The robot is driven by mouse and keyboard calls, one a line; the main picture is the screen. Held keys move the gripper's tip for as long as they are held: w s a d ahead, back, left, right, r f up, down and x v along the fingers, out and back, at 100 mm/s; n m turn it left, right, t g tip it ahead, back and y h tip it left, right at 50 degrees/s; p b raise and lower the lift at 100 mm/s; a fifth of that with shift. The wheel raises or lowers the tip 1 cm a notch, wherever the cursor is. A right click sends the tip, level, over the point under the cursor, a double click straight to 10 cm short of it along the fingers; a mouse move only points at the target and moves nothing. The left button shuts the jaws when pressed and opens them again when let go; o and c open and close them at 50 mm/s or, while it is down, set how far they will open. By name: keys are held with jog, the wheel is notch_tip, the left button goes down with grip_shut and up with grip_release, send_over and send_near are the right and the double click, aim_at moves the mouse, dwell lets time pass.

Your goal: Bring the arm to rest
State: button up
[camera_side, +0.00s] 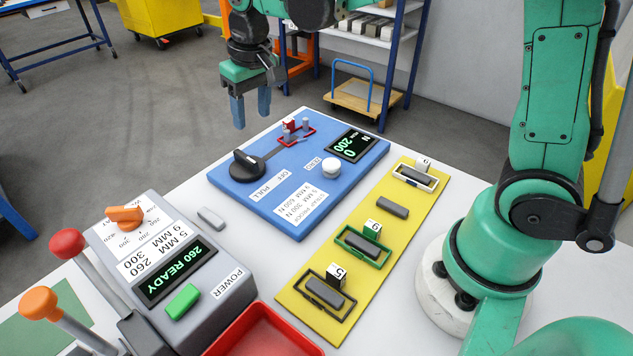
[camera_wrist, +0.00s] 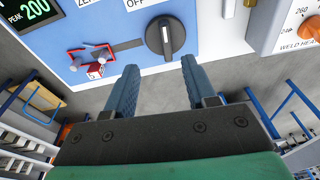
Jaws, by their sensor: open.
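My gripper (camera_side: 251,108) hangs in the air above the far left edge of the blue panel, its two blue fingers pointing down. It is open and nothing is between the fingers. In the wrist view the two fingers (camera_wrist: 158,85) stand apart, with the black knob of the panel beyond them. My green arm rises at the right of the side view. The blue panel (camera_side: 230,185) carries a black knob with a lever (camera_side: 249,163), a red clamp (camera_side: 296,133), a white button (camera_side: 331,167) and a display (camera_side: 350,145) reading 0 and 200.
A yellow board (camera_side: 292,296) holds several grey blocks, some in frames with number tags. A grey control box (camera_side: 215,293) reads "260 READY" and has red and orange levers beside it. A red tray (camera_side: 265,335) sits in front. Shelves (camera_side: 375,38) and a cart (camera_side: 362,97) stand behind.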

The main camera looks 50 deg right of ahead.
jog(key=s+d+t, duration=0.1)
jog(key=s+t, duration=0.4)
jog(key=s, duration=0.6)
jog(key=shift+s+d+r+n, duration=0.25)
jog(key=shift+s+d+n, duration=0.1)
jog(key=shift+d+n, duration=0.05)
jog(key=shift+o, duration=0.2)
